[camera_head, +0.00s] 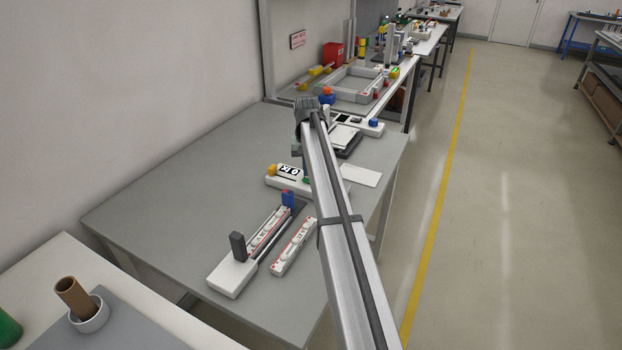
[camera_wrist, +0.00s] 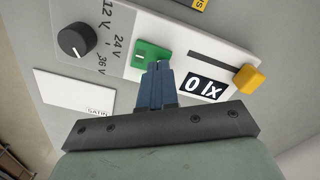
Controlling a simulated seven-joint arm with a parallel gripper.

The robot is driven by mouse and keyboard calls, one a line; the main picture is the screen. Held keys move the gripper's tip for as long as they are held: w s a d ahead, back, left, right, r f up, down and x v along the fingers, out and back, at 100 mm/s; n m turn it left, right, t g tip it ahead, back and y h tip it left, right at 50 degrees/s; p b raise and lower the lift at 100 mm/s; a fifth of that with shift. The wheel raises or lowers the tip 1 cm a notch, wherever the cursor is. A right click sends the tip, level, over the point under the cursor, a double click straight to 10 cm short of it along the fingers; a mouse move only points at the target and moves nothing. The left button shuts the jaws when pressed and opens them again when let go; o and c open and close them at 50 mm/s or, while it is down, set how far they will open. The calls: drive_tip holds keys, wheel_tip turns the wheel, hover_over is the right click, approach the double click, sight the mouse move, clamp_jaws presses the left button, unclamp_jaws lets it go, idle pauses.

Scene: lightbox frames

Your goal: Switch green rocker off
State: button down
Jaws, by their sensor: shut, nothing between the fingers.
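The green rocker (camera_wrist: 150,54) sits on a pale panel in the wrist view, with a white mark on its face. My gripper (camera_wrist: 160,66) is shut and empty, its blue fingertips at the lower right edge of the green rocker; I cannot tell whether they touch. The fingers hide part of that edge. In the head view my arm hides the rocker, and only a little of my gripper (camera_head: 305,170) shows beside the white control box (camera_head: 285,180).
Around the rocker are a black knob (camera_wrist: 76,40), a yellow slider (camera_wrist: 248,78) and a "0 lx" display (camera_wrist: 204,87). A white card (camera_wrist: 72,92) marked "SATIN" lies nearby. In the head view, white strips (camera_head: 294,246) lie nearer on the grey table (camera_head: 150,190), whose left part is clear.

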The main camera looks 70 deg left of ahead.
drive_tip(key=shift+f, duration=0.6)
idle(0.4)
drive_tip(key=shift+r, duration=0.1)
drive_tip(key=shift+r, duration=3.45)
